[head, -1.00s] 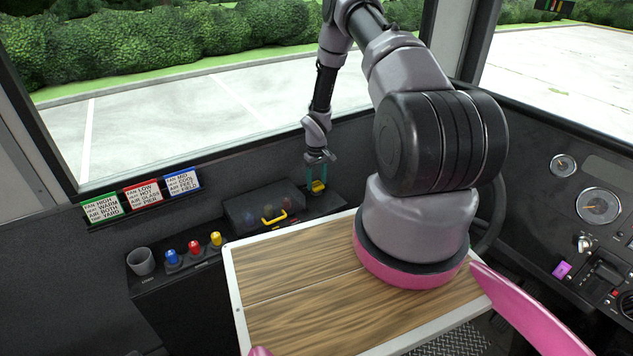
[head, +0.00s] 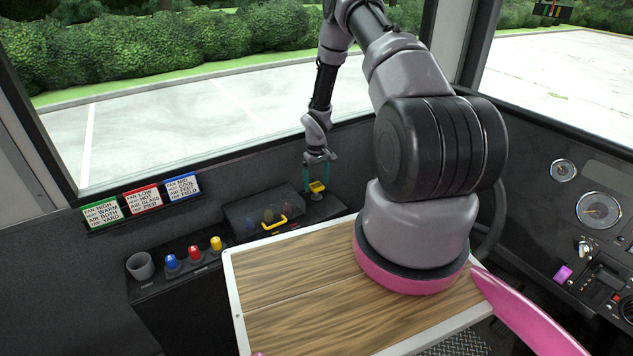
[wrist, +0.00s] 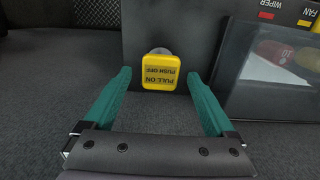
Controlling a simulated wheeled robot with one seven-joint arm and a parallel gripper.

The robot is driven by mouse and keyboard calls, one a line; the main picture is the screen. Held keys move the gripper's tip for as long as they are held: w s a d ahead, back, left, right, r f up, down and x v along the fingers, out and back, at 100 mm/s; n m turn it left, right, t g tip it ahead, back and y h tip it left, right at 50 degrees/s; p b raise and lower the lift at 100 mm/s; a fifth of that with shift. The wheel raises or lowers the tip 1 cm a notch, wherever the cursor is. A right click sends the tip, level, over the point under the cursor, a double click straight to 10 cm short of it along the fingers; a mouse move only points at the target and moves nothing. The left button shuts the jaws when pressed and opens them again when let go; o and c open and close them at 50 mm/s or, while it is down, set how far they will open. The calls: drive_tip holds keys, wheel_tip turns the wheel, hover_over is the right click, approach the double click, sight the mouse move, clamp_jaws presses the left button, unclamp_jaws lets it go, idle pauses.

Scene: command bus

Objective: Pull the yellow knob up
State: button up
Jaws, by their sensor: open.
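The yellow knob (head: 317,187) is a square cap marked "PULL ON PUSH OFF", on the dark ledge below the window. In the wrist view the knob (wrist: 160,72) sits between the fingertips, with a piece of its silver stem showing behind it. My gripper (head: 319,174) has teal fingers and is open at the knob. In the wrist view my gripper (wrist: 160,76) shows a gap on both sides of the cap, so neither finger appears to touch it.
A dark clear-lidded box (head: 262,212) with a yellow handle (head: 274,222) is left of the knob. Blue (head: 172,262), red (head: 194,252) and yellow (head: 216,243) small knobs and a grey cup (head: 140,265) stand further left. A wooden table (head: 290,285) is in front.

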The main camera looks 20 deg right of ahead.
wheel_tip(320, 180, up, 11)
idle(0.4)
idle(0.4)
wheel_tip(320, 180, up, 16)
drive_tip(key=m+t, duration=0.1)
hover_over(316, 185)
drive_tip(key=s, duration=0.1)
drive_tip(key=s+a+r+m+t, duration=0.1)
drive_tip(key=s+a+r, duration=0.15)
drive_tip(key=r, duration=0.55)
drive_tip(key=s+a+r+m+t, duration=0.1)
drive_tip(key=s+r, duration=0.3)
drive_tip(key=r, duration=0.4)
drive_tip(key=s+a+r+m+t, duration=0.1)
drive_tip(key=s+a+r, duration=0.1)
drive_tip(key=s+r, duration=0.3)
drive_tip(key=s+a+r+m+t+y, duration=0.1)
drive_tip(key=s+r, duration=0.3)
drive_tip(key=s, duration=0.6)
drive_tip(key=s+a+r+m+t+y, duration=0.1)
drive_tip(key=s+a+r+t, duration=0.1)
drive_tip(key=s+r, duration=0.3)
drive_tip(key=s+a, duration=0.1)
drive_tip(key=s, duration=0.2)
drive_tip(key=shift+r, duration=0.3)
